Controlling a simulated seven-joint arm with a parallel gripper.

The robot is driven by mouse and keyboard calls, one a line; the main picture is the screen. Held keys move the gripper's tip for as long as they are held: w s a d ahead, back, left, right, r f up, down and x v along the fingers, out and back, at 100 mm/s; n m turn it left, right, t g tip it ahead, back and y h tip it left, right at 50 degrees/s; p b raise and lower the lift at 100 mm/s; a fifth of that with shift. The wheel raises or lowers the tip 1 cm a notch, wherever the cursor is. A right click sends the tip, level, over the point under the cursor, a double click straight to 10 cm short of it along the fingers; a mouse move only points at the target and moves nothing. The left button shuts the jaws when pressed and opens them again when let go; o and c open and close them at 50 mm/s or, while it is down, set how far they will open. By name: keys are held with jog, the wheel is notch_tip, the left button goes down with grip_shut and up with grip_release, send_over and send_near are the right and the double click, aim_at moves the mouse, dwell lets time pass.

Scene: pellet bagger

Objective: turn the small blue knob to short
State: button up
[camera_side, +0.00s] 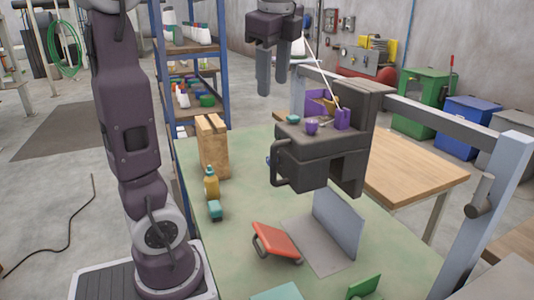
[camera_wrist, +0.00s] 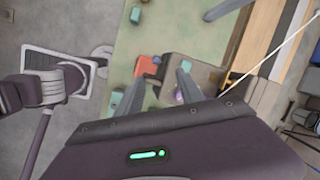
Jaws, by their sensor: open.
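The dark grey bagger machine (camera_side: 305,165) stands on the green table, with a handle on its left front. No "short" marking is readable, nor the knob's setting. My gripper (camera_side: 272,88) is open and empty, pointing down, above and apart from the machine top. In the wrist view, the gripper's fingers (camera_wrist: 160,80) are spread over the machine.
A red-orange plate with a handle (camera_side: 276,241) and a grey angled sheet (camera_side: 338,225) lie in front of the machine. A yellow bottle (camera_side: 211,184) and a wooden block (camera_side: 212,147) stand left. A thin pale rod (camera_side: 321,72) slants up from the machine.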

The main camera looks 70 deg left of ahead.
jog(key=s+a+r+n+t+h, duration=0.4)
jog(key=r+n, duration=0.3)
jog(key=n, duration=0.5)
jog(key=w+f, duration=0.2)
jog(key=f, duration=1.1)
jog(key=w+f, duration=0.2)
jog(key=f, duration=1.1)
jog(key=shift+w+g, duration=0.2)
jog(key=shift+g, duration=0.1)
grip_shut()
